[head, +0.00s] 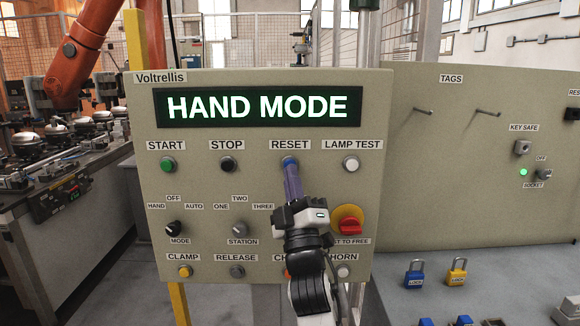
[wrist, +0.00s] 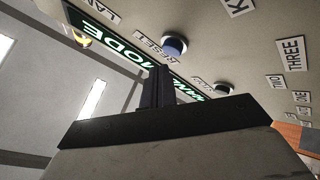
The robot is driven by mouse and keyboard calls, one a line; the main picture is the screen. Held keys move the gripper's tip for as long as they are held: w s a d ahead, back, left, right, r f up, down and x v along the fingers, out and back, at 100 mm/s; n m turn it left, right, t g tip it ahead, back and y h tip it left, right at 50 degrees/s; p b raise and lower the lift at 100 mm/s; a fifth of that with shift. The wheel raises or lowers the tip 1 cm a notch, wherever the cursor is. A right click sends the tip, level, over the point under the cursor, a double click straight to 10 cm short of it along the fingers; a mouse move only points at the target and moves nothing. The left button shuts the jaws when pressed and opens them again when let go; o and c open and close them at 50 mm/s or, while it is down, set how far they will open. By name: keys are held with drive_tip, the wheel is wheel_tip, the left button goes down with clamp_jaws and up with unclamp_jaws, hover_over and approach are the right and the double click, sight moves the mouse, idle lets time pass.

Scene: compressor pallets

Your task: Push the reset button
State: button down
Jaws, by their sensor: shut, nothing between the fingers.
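The blue reset button (head: 289,160) is on the beige control panel (head: 205,205), just under the RESET label (head: 291,145). In the wrist view the button (wrist: 173,46) shows as a blue cap in a light ring. My gripper (head: 291,170) is shut and empty, its fingers pointing at the panel with the tips just at the button's lower edge in the head view. In the wrist view the closed fingertips (wrist: 160,70) appear just below and left of the button. I cannot tell whether they touch it.
The display (head: 258,107) reads HAND MODE. The stop button (head: 228,164) and lamp test button (head: 351,164) flank reset. A red-and-yellow stop knob (head: 349,222) is right of my wrist. Padlocks (head: 456,271) stand on the bench at right. An orange arm (head: 82,50) is at left.

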drive_tip(key=s+b, duration=0.2)
drive_tip(key=s, duration=0.4)
idle(0.4)
idle(0.5)
